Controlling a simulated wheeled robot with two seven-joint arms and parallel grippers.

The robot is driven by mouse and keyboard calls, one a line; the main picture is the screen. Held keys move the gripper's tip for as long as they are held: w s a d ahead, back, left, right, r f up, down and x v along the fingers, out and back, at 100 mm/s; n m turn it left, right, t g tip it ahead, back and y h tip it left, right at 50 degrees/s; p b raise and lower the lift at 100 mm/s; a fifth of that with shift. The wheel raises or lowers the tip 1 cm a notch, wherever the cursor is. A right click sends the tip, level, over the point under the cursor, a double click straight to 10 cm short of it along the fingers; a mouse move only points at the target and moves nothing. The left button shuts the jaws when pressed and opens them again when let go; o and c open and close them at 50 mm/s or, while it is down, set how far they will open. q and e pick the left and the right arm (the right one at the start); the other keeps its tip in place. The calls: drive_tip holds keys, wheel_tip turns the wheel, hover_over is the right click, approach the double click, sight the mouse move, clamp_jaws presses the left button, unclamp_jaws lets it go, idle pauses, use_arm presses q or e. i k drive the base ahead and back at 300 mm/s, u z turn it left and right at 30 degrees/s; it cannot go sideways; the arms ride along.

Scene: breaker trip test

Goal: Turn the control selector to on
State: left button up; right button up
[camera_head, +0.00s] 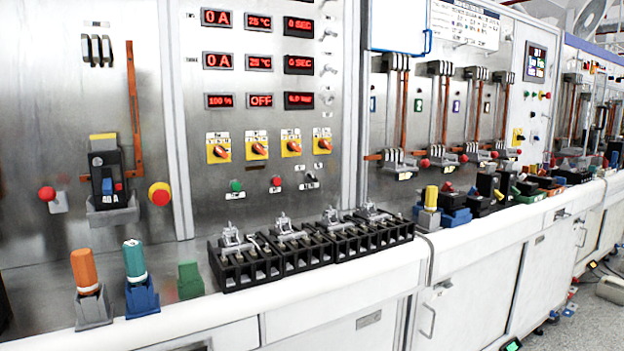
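A row of several rotary selectors with orange knobs on yellow plates is on the grey panel. They are the far left selector (219,149), the second selector (257,147), the third selector (291,145) and the far right selector (323,142). The labels above them are too small to read, so I cannot tell which is the control selector. The knobs look tilted, but their exact settings are unclear. A display (261,101) above them reads OFF. Neither of my grippers shows in the head view.
Black terminal blocks (265,271) line the white ledge (310,298) below the panel. Orange (84,268) and green (134,260) handled plugs stand at the left. A green button (236,185) and a red button (276,181) sit below the selectors. Space before the selectors is clear.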

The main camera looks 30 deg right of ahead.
sight(310, 177)
drive_tip(key=u, duration=0.05)
drive_tip(key=k, duration=1.1)
drive_tip(key=z, duration=1.15)
drive_tip(key=i, duration=1.6)
drive_tip(key=u, duration=1)
